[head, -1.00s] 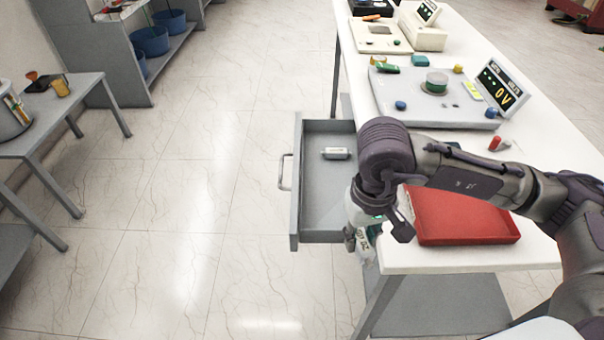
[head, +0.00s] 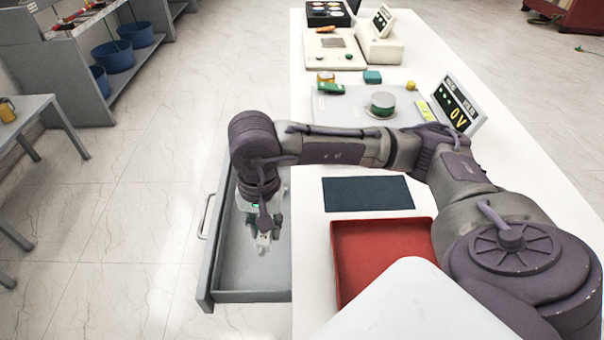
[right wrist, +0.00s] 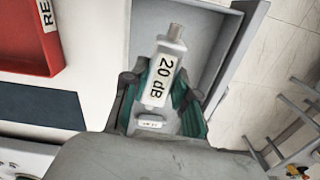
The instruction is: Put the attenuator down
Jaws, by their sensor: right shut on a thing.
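The attenuator (right wrist: 162,75) is a pale grey block with a "20 dB" label and a narrower connector end. My right gripper (right wrist: 163,92) is shut on it, with a green-lined finger on each side. In the right wrist view the attenuator appears above the drawer floor; I cannot tell the exact gap. My left gripper is out of view.
A red tray (head: 385,265) and a dark mat (head: 367,194) lie on the white table. A test panel with a "0V" display (head: 456,108) stands farther back. The drawer's front wall (head: 208,250) is a raised edge.

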